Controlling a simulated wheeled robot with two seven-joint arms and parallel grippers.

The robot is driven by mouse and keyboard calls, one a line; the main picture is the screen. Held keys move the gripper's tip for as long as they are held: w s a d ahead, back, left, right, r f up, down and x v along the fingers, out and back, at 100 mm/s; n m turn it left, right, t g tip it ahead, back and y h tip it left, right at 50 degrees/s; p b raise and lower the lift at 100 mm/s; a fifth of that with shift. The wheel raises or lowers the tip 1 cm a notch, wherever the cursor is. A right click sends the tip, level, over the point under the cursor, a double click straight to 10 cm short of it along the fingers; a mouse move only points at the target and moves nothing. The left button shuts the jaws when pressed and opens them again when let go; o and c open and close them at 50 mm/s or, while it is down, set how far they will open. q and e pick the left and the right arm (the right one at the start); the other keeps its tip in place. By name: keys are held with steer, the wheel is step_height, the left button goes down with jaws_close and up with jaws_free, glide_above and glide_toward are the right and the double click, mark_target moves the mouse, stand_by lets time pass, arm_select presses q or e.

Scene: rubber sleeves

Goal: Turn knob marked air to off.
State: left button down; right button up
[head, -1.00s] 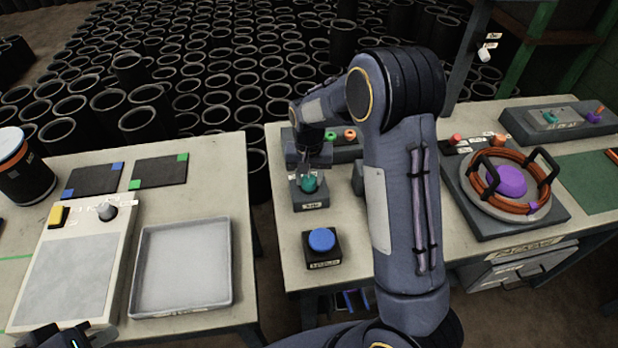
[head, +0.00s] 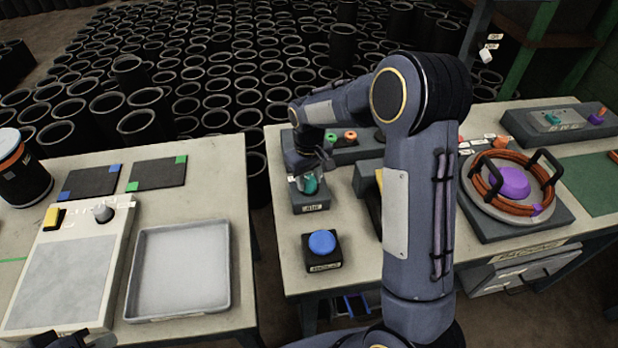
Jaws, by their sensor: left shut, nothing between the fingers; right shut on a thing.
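A teal knob (head: 310,184) stands on a small grey block (head: 311,203) with a pale label on its front, on the right-hand table. The label's lettering is too small to read surely. My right gripper (head: 308,175) comes down on the knob from above, tilted, and is shut on it. Its fingers hide part of the knob, so its exact pointing is hard to tell. My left gripper (head: 88,342) shows only partly at the bottom left edge, shut and empty, below the scale-like panel.
A blue button (head: 321,242) stands just in front of the knob block. Behind is a grey box with green and orange rings (head: 350,135). A coil plate with a purple hub (head: 513,183) is at the right. A grey tray (head: 182,310) lies on the left table.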

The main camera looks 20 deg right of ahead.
mark_target(309, 180)
stand_by(0.4)
steer(key=o, duration=1)
steer(key=shift+r, duration=0.15)
step_height(309, 180, up, 7)
steer(key=shift+b, duration=0.3)
steer(key=shift+r, duration=0.3)
